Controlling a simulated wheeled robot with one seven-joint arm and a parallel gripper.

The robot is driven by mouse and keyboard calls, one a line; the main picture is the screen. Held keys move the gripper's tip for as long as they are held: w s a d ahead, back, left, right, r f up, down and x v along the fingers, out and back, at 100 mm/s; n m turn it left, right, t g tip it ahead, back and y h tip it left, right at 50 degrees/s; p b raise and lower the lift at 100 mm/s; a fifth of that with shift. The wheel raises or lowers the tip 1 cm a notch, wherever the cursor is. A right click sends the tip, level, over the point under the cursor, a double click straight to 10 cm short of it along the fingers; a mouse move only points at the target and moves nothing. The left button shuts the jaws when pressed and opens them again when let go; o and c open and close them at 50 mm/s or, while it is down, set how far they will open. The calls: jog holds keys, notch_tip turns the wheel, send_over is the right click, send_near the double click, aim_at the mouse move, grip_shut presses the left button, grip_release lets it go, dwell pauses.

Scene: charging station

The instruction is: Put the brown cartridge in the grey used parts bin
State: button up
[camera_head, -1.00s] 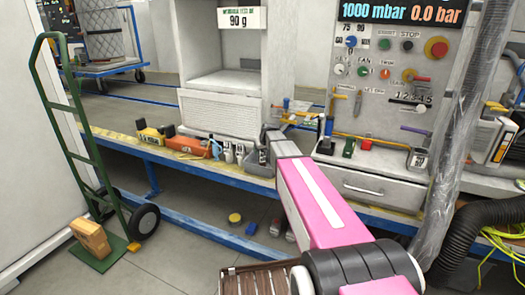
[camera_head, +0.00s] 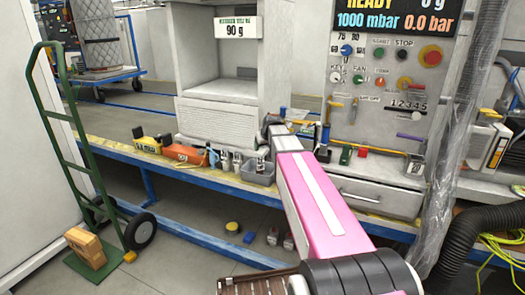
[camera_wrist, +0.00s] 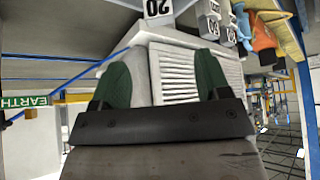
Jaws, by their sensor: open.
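A small grey bin (camera_head: 258,174), apparently the used parts bin, stands at the front of the bench, left of my arm. I cannot pick out the brown cartridge with certainty in either view. My gripper (camera_wrist: 160,80) shows in the wrist view with its two green fingers spread apart and nothing held between them. A pale slatted panel (camera_wrist: 185,72) lies beyond the fingers. In the head view my pink arm reaches toward the bench and its far end is near the bin; the fingers cannot be made out there.
The bench (camera_head: 200,182) has a blue front rail. An orange toolbox (camera_head: 186,155) and several grey weights stand left of the bin. A control panel (camera_head: 385,100) rises at right. A green hand truck (camera_head: 85,165) carries a brown box (camera_head: 85,246) at left.

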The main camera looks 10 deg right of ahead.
jog(key=s+f+g, duration=0.2)
jog(key=s+f, duration=0.4)
jog(key=s, duration=0.4)
jog(key=s+a+f+m+g, duration=0.1)
jog(key=s+f+g, duration=0.1)
jog(key=s+f, duration=0.4)
jog(key=s+f+m+g+h, duration=0.1)
jog(key=s+f, duration=0.5)
jog(key=s, duration=0.8)
jog(key=shift+s+a+f+g, duration=0.15)
jog(key=shift+a+f+g, duration=0.2)
jog(key=shift+g, duration=0.35)
